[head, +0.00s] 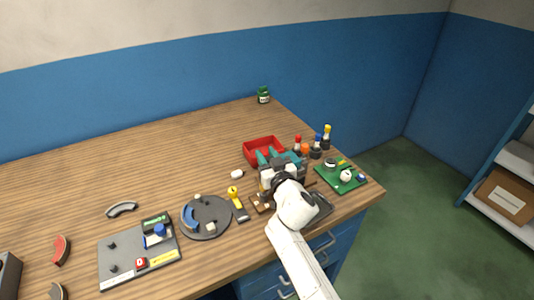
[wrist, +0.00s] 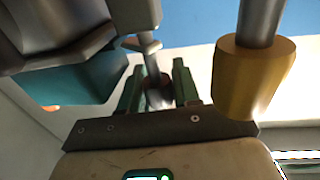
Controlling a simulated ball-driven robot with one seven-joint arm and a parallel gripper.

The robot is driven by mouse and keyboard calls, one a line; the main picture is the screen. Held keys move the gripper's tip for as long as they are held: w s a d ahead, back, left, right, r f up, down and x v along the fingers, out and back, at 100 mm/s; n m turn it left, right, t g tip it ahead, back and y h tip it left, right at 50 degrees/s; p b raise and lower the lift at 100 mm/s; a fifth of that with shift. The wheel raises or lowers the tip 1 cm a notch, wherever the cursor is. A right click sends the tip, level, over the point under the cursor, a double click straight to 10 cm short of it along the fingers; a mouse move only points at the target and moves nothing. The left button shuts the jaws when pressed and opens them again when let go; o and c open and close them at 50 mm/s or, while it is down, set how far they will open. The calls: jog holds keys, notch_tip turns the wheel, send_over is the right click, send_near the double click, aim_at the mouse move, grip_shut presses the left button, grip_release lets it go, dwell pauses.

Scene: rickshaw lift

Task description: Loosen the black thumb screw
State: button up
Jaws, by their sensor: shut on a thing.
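In the wrist view the two green fingers of my gripper (wrist: 158,78) stand on either side of a small dark round knob (wrist: 157,92), which seems to be the black thumb screw. The gripper is shut on it. A grey metal stem rises above the knob. In the head view my gripper (head: 277,183) is at a grey and teal fixture (head: 293,160) near the table's front right. My wrist hides the screw there.
In the wrist view a teal block (wrist: 75,80) is close on the left and a yellow-brown handle (wrist: 252,80) close on the right. In the head view a red tray (head: 249,154), several bottles (head: 326,137) and a green board (head: 328,183) surround the fixture. The table's back left is clear.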

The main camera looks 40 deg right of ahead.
dwell(0.4)
jog(key=o, duration=1)
jog(key=shift+c, duration=0.2)
jog(key=b+v, duration=0.2)
jog(key=v, duration=0.9)
jog(key=shift+b, duration=0.35)
jog(key=shift+w, duration=0.1)
